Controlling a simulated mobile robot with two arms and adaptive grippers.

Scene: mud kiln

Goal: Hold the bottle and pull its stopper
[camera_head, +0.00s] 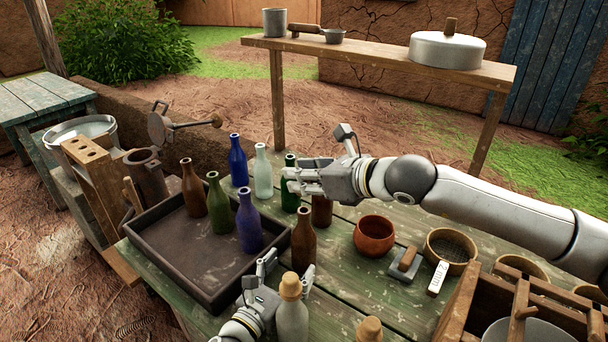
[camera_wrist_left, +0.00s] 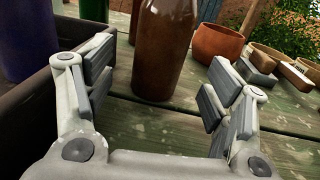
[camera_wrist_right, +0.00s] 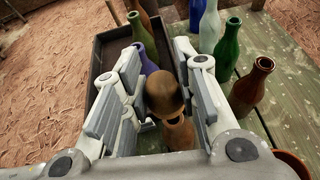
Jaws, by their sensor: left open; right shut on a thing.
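A brown bottle (camera_head: 303,244) stands upright on the green table beside the dark tray. Its open mouth shows in the right wrist view (camera_wrist_right: 175,121). My right gripper (camera_head: 297,180) is above it, shut on a round brown stopper (camera_wrist_right: 164,95). The stopper appears apart from the mouth; in the head view the gripper hides it. My left gripper (camera_head: 288,267) is low, open and empty. In the left wrist view the brown bottle (camera_wrist_left: 163,50) stands between and just beyond its spread fingers, with gaps on both sides.
A dark tray (camera_head: 215,278) stands left, with several coloured bottles in and behind it. Another brown bottle (camera_head: 322,212) stands beneath my right gripper. A pale corked bottle (camera_head: 292,318) stands close to my left gripper. A clay bowl (camera_head: 374,236) sits right.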

